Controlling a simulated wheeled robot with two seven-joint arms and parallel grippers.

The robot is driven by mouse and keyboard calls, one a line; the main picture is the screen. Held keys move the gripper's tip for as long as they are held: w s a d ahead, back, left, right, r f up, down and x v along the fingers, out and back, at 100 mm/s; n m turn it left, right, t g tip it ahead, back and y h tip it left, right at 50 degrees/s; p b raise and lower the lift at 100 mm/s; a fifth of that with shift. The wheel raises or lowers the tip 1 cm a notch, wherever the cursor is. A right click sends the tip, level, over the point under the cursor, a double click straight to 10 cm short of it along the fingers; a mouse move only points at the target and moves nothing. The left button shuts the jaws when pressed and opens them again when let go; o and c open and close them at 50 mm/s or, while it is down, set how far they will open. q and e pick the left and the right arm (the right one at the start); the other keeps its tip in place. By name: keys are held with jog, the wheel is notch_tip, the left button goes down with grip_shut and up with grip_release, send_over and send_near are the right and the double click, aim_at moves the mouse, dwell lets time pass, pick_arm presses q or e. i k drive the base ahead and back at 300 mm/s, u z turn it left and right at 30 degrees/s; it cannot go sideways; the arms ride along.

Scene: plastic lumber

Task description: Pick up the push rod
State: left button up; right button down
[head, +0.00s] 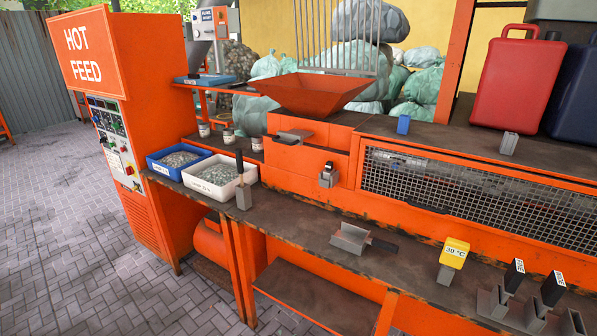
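No thing in view is plainly marked as the push rod. A dark upright bar (239,160) stands in a grey block (244,197) on the bench, in front of the white tray. Two black labelled pieces, one on the left (514,275) and one on the right (552,289), stand in grey holders at the lower right. A grey scoop-like piece (349,238) with a dark handle (383,245) lies near the bench's front edge. I cannot tell which of these is the rod. Neither of my grippers is in view.
An orange machine with a hopper (309,92) and a mesh guard (470,190) stands behind the bench (290,221). A blue tray (180,160) and a white tray (219,177) hold grey flakes. A yellow 30 °C display (454,253) stands right. Red and blue canisters stand above.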

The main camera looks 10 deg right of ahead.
aim_at(239, 154)
jog(key=z, duration=0.9)
jog(key=i, duration=1)
